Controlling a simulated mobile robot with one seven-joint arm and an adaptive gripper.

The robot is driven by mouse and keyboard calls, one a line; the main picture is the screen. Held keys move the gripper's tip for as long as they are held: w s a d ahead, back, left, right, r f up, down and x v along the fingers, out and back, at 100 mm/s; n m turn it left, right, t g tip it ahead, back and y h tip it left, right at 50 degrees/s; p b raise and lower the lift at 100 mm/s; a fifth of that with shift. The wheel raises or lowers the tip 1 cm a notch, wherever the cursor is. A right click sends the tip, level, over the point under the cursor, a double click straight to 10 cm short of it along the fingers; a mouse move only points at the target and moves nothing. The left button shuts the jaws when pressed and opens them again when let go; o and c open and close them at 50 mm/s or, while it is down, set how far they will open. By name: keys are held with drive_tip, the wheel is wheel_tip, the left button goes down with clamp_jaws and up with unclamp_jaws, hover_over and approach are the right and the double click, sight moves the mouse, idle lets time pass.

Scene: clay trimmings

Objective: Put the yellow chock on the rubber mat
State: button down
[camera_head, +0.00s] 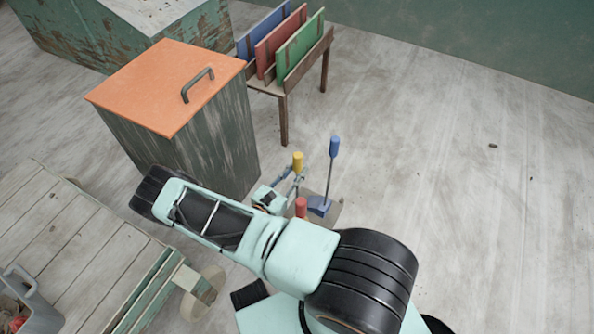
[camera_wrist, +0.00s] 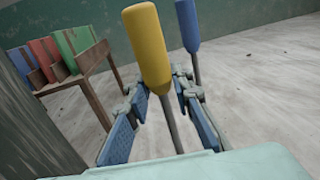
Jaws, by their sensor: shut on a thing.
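The yellow chock shows as a yellow handle (camera_head: 298,162) on a thin grey shaft; the handle stands large and near upright in the wrist view (camera_wrist: 148,48). My gripper (camera_head: 296,180) is shut on its shaft below the handle, with the blue-padded fingers (camera_wrist: 165,95) on either side. The chock's lower end is hidden, so I cannot tell whether it touches the floor. I cannot make out the rubber mat for certain; a small brownish flat surface (camera_head: 335,212) lies under the blue chock.
A blue chock (camera_head: 319,205) with a tall blue handle (camera_head: 334,146) stands close by, beside a red handle (camera_head: 301,206). An orange-lidded bin (camera_head: 165,85), a wooden rack with coloured boards (camera_head: 285,100) and a plank cart (camera_head: 75,240) stand left.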

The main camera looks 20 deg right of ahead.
drive_tip(key=c, duration=1.7)
unclamp_jaws()
drive_tip(key=shift+r, duration=0.15)
drive_tip(key=shift+s+a+p, duration=0.1)
drive_tip(key=shift+a+p, duration=0.05)
drive_tip(key=shift+p, duration=0.2)
drive_tip(key=p+v, duration=0.1)
drive_tip(key=v, duration=1)
drive_tip(key=shift+s+a, duration=0.2)
drive_tip(key=shift+a, duration=0.05)
